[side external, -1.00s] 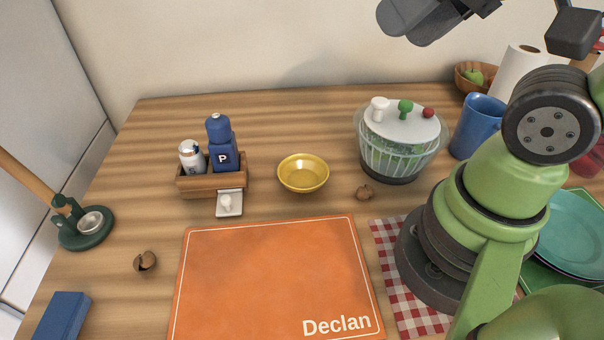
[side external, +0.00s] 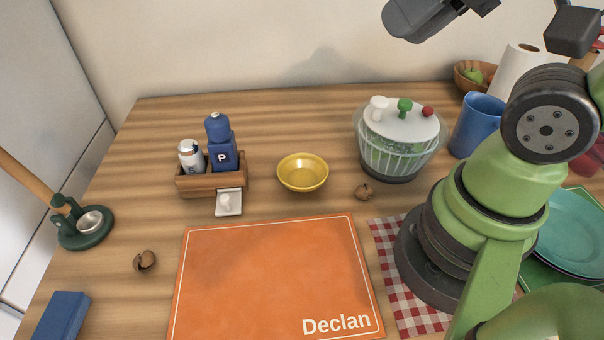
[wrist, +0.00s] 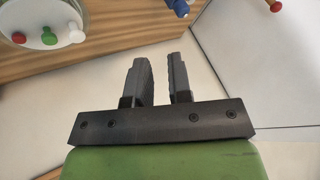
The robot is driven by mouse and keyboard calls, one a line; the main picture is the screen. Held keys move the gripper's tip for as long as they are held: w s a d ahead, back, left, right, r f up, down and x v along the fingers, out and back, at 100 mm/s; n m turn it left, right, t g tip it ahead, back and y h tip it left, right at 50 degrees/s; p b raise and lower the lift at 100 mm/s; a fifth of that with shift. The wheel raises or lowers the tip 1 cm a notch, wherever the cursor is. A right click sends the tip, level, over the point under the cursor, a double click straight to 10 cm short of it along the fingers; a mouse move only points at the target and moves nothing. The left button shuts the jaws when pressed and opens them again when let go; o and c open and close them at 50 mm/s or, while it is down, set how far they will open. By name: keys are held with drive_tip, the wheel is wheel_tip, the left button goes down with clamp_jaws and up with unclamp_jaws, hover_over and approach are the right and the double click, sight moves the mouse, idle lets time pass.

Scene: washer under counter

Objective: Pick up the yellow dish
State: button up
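The yellow dish (side external: 303,173) is a small round shallow bowl. It stands upright and empty on the wooden counter in the side external view, between the wooden caddy and the salad spinner. My gripper (side external: 421,20) is high above the counter near the wall, up and to the right of the dish, far from it. In the wrist view my gripper (wrist: 161,80) has its two dark fingers apart with nothing between them. The dish does not show in the wrist view.
A wooden caddy (side external: 183,184) with a blue bottle and a shaker stands left of the dish. The orange mat (side external: 270,275) lies in front. A blue mug (side external: 475,125) stands farther right.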

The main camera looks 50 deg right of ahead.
drive_tip(key=m+g+h, duration=0.5)
drive_tip(key=m+h, duration=0.1)
drive_tip(key=m, duration=2.9)
hover_over(313, 186)
drive_tip(key=s+a, duration=0.2)
drive_tip(key=a, duration=0.1)
wheel_tip(313, 186, down, 14)
drive_tip(key=f+n, duration=0.4)
drive_tip(key=n, duration=0.1)
drive_tip(key=w+f+n+h, duration=0.1)
drive_tip(key=f+n, duration=0.2)
drive_tip(key=n, duration=0.2)
drive_tip(key=f+n+h, duration=0.1)
drive_tip(key=f+n, duration=0.3)
drive_tip(key=n, duration=0.1)
drive_tip(key=shift+w+f+n, duration=0.2)
drive_tip(key=shift+f+n, duration=0.1)
drive_tip(key=shift+s+x, duration=0.1)
drive_tip(key=shift+x, duration=1.25)
drive_tip(key=shift+s+x, duration=0.15)
drive_tip(key=shift+x, duration=1.2)
drive_tip(key=shift+d, duration=0.1)
clamp_jaws()
